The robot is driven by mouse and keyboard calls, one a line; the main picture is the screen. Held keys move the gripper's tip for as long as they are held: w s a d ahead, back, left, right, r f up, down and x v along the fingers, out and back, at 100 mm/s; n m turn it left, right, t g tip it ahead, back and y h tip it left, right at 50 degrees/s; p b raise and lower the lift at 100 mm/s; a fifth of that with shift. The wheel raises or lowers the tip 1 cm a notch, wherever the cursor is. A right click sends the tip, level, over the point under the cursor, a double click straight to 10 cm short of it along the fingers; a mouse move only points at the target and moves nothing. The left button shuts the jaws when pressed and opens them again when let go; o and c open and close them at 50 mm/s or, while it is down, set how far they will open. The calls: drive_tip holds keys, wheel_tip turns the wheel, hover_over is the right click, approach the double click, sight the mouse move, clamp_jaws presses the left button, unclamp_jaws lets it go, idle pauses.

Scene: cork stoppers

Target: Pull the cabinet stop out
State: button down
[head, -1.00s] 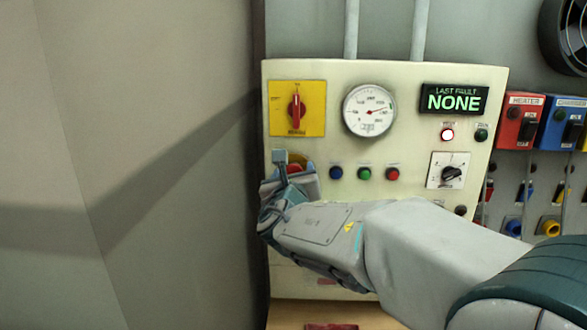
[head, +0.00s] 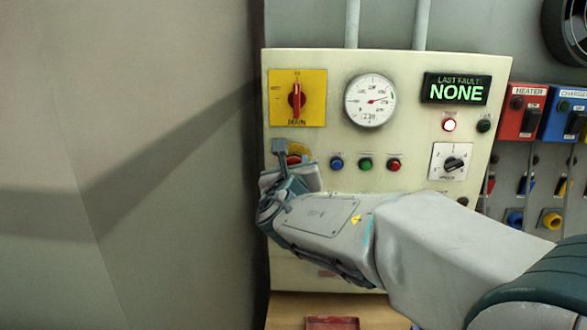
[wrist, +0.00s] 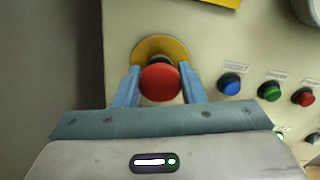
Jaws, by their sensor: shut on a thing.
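The cabinet stop is a red mushroom button (wrist: 160,82) on a round yellow backing plate (wrist: 157,48), on the left side of the cream cabinet front (head: 420,130). In the wrist view my gripper (wrist: 160,88) has its two blue fingers on the left and right sides of the red head, shut on it. In the head view my gripper (head: 290,162) is at the cabinet's left, below the yellow rotary switch, and hides most of the stop. A bit of the red head (head: 294,159) shows there. A dark collar shows behind the head in the wrist view.
Blue (head: 336,163), green (head: 365,164) and red (head: 393,164) buttons sit in a row right of the stop. Above are a red-handled switch (head: 297,98), a dial gauge (head: 370,100) and a display reading NONE (head: 456,89). A bare grey wall (head: 130,120) stands left.

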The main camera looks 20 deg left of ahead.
drive_tip(key=shift+f, duration=0.15)
drive_tip(key=c, duration=1.1)
unclamp_jaws()
drive_tip(key=shift+o, duration=1)
drive_tip(key=shift+s, duration=0.2)
drive_tip(key=b+v, duration=0.3)
drive_tip(key=v, duration=1.1)
drive_tip(key=shift+w+d, duration=0.1)
drive_tip(key=shift+w, duration=0.05)
